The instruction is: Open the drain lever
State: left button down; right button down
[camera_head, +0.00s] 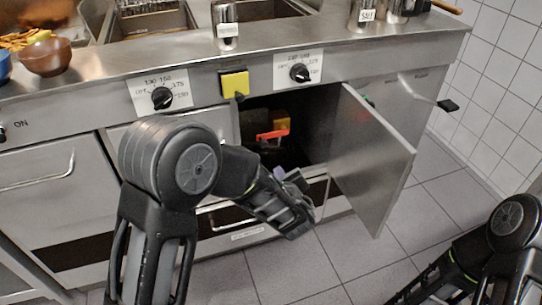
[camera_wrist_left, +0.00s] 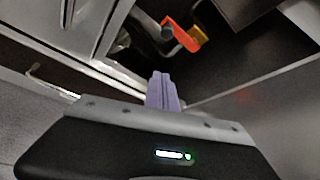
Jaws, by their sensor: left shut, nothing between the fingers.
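The drain lever is red-orange (camera_head: 272,135) and sits inside the open cabinet compartment below the fryer counter. It also shows at the top of the left wrist view (camera_wrist_left: 181,34), with a yellow-orange part beside it. My left gripper (camera_head: 297,180) is at the cabinet opening, below and a little right of the lever, apart from it. In the left wrist view its fingers (camera_wrist_left: 162,90) are together with nothing between them. My right arm shows at the lower right of the head view, but its gripper's fingers are out of view.
The cabinet door (camera_head: 372,158) stands open to the right of the compartment. Control knobs (camera_head: 162,98) and a yellow square (camera_head: 235,84) are on the front panel. A brown bowl (camera_head: 46,57) and shakers (camera_head: 225,25) stand on the counter.

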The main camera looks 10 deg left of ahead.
aim_at(273, 135)
pick_arm(q)
jog(key=b+x, duration=0.2)
jog(key=x, duration=0.8)
jog(key=r, duration=0.1)
jog(key=a+r, duration=0.2)
jog(key=shift+s+r, duration=0.3)
jog(key=shift+r, duration=0.05)
jog(key=shift+r+p, duration=0.2)
jog(key=shift+p, duration=0.4)
